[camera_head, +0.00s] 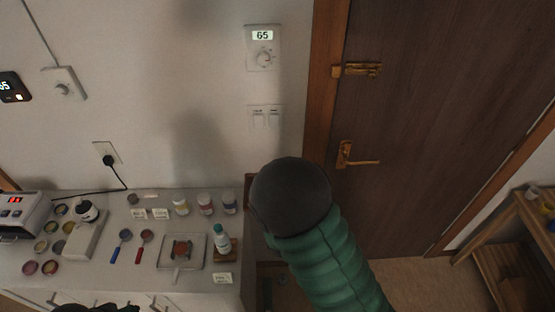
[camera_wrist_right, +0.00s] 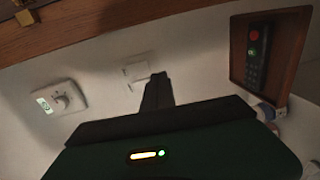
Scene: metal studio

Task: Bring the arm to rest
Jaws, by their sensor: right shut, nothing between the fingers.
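My right arm (camera_head: 318,245), with ribbed green covering and a dark rounded part, rises from the lower right in the head view. It passes in front of the counter's right end and the door's lower left. My right gripper (camera_wrist_right: 157,90) shows in the wrist view as one narrow dark shape, its fingers shut together and empty. It points toward the white wall, with its tip overlapping the light switch plate (camera_wrist_right: 138,69); I cannot tell whether they touch. The gripper itself cannot be made out in the head view.
A counter (camera_head: 140,270) at left holds jars, spoons and a small bottle (camera_head: 223,240). A thermostat (camera_head: 263,50) and switch plate (camera_head: 265,117) are on the wall. A brown door (camera_head: 430,110) has a brass handle (camera_head: 357,156). A wooden shelf (camera_head: 500,265) stands right.

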